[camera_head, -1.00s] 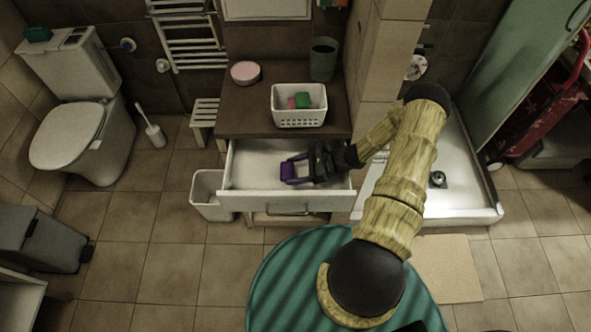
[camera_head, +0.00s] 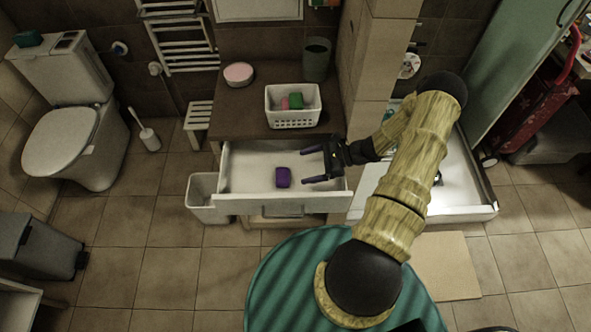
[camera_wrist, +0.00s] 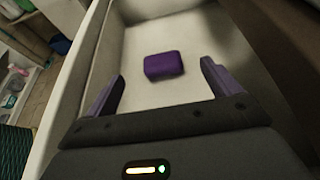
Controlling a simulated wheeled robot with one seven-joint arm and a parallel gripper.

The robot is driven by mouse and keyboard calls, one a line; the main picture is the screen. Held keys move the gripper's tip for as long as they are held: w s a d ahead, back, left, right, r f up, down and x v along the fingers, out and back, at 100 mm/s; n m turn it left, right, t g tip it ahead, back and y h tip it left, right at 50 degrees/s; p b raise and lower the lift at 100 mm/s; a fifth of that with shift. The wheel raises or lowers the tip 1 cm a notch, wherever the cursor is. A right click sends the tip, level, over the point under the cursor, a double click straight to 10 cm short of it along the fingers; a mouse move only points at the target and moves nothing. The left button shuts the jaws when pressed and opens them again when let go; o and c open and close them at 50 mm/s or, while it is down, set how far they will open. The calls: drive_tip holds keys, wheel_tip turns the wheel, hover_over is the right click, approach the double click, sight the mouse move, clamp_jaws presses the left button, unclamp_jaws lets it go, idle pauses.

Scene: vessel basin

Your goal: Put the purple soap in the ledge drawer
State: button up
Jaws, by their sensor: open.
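The purple soap (camera_head: 283,177) lies on the floor of the open white ledge drawer (camera_head: 240,202), near the drawer's middle. In the wrist view the soap (camera_wrist: 164,65) sits ahead of the fingertips, with bare drawer floor around it. My gripper (camera_head: 304,166) is open and empty, to the right of the soap and apart from it, at the right side of the drawer. Its two purple fingers are spread in the wrist view (camera_wrist: 163,80).
A brown ledge (camera_head: 235,110) stands above the drawer, bearing a white basket (camera_head: 293,121) with pink and green items, a round pink-topped container (camera_head: 239,73) and a dark cup (camera_head: 316,60). A white bin (camera_head: 203,200) stands left of the drawer.

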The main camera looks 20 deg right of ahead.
drive_tip(key=v, duration=0.5)
drive_tip(key=shift+s+d+r+b, duration=0.15)
drive_tip(key=shift+d+b, duration=0.1)
drive_tip(key=shift+b, duration=0.15)
drive_tip(key=shift+r, duration=0.1)
drive_tip(key=s+a+r+n+h, duration=0.3)
drive_tip(key=a+r+n+h, duration=0.1)
drive_tip(key=r+n, duration=0.3)
drive_tip(key=s+a+r+n+g+h, duration=0.1)
drive_tip(key=s+a+r+n+h, duration=0.2)
drive_tip(key=r+n, duration=0.4)
drive_tip(key=s+a+r+n+h, duration=0.4)
drive_tip(key=a+r+n+h, duration=0.1)
drive_tip(key=r, duration=0.4)
drive_tip(key=a+n, duration=0.1)
drive_tip(key=n, duration=0.1)
drive_tip(key=shift+n+g+h, duration=0.3)
drive_tip(key=shift+h, duration=0.1)
drive_tip(key=shift+s+r, duration=0.1)
drive_tip(key=shift+r, duration=0.05)
